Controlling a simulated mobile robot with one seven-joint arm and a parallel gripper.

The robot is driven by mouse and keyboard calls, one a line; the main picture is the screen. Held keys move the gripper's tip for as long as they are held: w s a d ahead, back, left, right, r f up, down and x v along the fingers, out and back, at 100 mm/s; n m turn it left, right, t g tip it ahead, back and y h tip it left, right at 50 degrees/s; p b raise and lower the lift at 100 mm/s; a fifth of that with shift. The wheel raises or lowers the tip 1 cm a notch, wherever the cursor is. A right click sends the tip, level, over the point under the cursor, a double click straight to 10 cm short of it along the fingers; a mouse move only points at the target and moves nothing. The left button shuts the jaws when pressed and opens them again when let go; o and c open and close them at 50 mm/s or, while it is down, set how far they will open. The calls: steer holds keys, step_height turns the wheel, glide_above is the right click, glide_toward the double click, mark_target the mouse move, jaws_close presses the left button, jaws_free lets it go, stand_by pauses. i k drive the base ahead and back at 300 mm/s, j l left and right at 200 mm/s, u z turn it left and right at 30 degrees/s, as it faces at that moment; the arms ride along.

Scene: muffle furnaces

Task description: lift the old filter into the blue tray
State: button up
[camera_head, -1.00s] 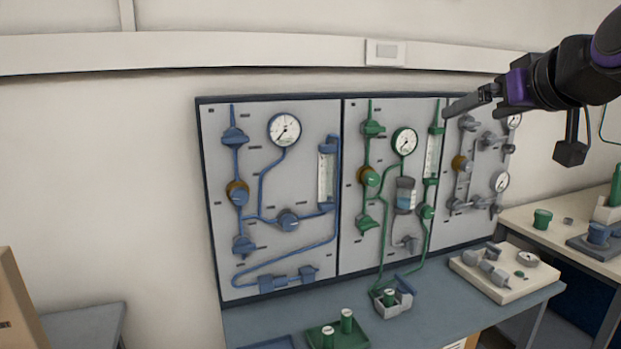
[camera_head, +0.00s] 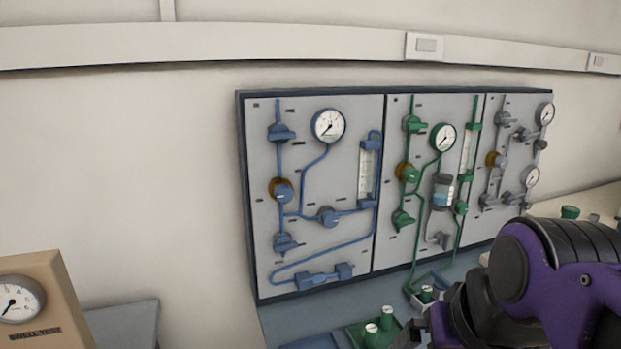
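A green cylinder with a pale top (camera_head: 427,293) stands in a small grey holder on the bench, below the green-piped panel; it may be the old filter, but I cannot tell for sure. Two similar green cylinders (camera_head: 371,335) stand in a green tray (camera_head: 355,331) to its left. The blue tray (camera_head: 300,343) shows only as a sliver at the bottom edge, left of the green tray. My gripper (camera_head: 413,335) is low at the bottom edge, in front of the bench, mostly cut off and hidden by my purple and black arm. Its fingers are unclear.
The wall board carries a blue-piped panel (camera_head: 345,240), a green-piped panel (camera_head: 415,235) and a grey one (camera_head: 508,205), with gauges and valves. A tan box with a gauge (camera_head: 50,315) stands at lower left. My arm hides the bench's right part.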

mark_target(426, 291)
steer(key=i+l+u, duration=0.15)
steer(key=l, duration=0.25)
steer(key=i+l+u, duration=0.1)
steer(key=l, duration=0.3)
steer(key=i+l+u, duration=0.15)
steer(key=l, duration=0.25)
